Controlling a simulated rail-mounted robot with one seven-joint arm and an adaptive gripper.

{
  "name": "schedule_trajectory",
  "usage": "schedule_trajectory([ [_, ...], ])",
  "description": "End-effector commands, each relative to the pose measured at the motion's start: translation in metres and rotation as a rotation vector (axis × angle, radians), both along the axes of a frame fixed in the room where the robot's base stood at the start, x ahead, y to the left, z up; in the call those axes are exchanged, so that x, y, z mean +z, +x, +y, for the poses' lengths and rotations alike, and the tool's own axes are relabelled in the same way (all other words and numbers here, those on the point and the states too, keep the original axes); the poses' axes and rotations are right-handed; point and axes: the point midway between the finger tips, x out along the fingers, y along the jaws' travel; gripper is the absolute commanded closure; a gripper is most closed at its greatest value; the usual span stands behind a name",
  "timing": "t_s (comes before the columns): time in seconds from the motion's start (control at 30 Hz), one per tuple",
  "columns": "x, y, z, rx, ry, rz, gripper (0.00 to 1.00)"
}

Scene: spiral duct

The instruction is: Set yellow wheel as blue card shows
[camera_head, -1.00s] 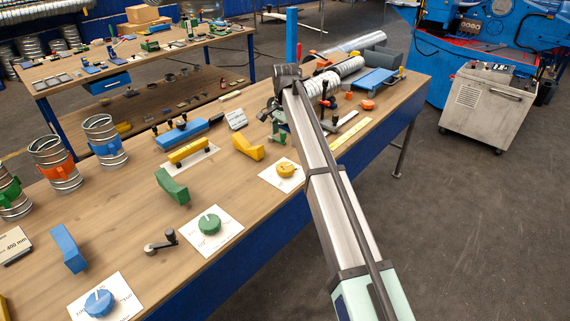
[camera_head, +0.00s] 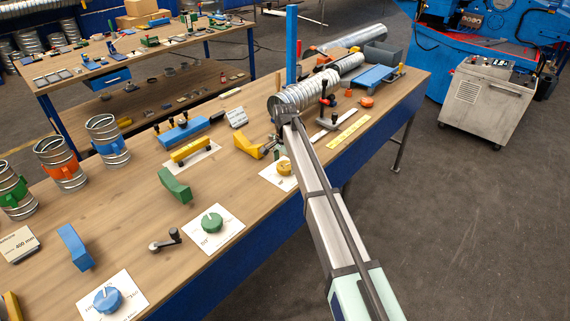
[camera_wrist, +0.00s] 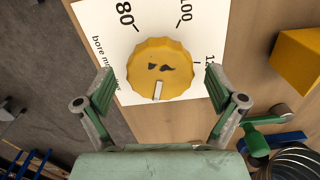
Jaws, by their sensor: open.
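The yellow wheel (camera_head: 284,168) sits on a white card near the front edge of the bench, partly behind my arm. In the wrist view the ridged yellow wheel (camera_wrist: 160,62) has a pale pointer mark at its lower rim. Its white card (camera_wrist: 99,19) shows "80", "100" and a cut-off number. My gripper (camera_wrist: 157,74) is open, its green-padded fingers apart on either side of the wheel, with visible gaps. I cannot make out a blue card for certain; a beige card (camera_head: 18,245) at the left reads "400 mm". A blue wheel (camera_head: 107,298) lies on another white card.
A green wheel (camera_head: 212,222) and a crank handle (camera_head: 166,240) lie left of the yellow wheel. A yellow block (camera_wrist: 299,62) and dark spiral hose (camera_wrist: 291,163) are at the right in the wrist view. Spiral duct (camera_head: 305,92) lies behind my arm.

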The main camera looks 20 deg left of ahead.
Motion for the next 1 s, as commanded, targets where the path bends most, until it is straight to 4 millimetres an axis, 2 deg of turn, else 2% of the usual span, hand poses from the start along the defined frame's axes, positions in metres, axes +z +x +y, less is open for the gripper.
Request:
schedule_trajectory([
  [0.1,-0.0001,0.0,0.0,0.0,0.0,0.0,0.06],
  [0.13,0.0,0.0,0.0001,0.0,0.0,0.0,0.09],
  [0.2,0.0,0.0,0.0,0.0,0.0,0.0,0.34],
  [0.3,0.0,0.0,0.0,0.0,0.0,0.0,0.66],
  [0.67,-0.0008,-0.0001,0.0,0.022,0.0,0.0,0.65],
  [1.0,-0.0025,-0.0003,-0.0003,0.201,0.0,0.0,0.65],
])
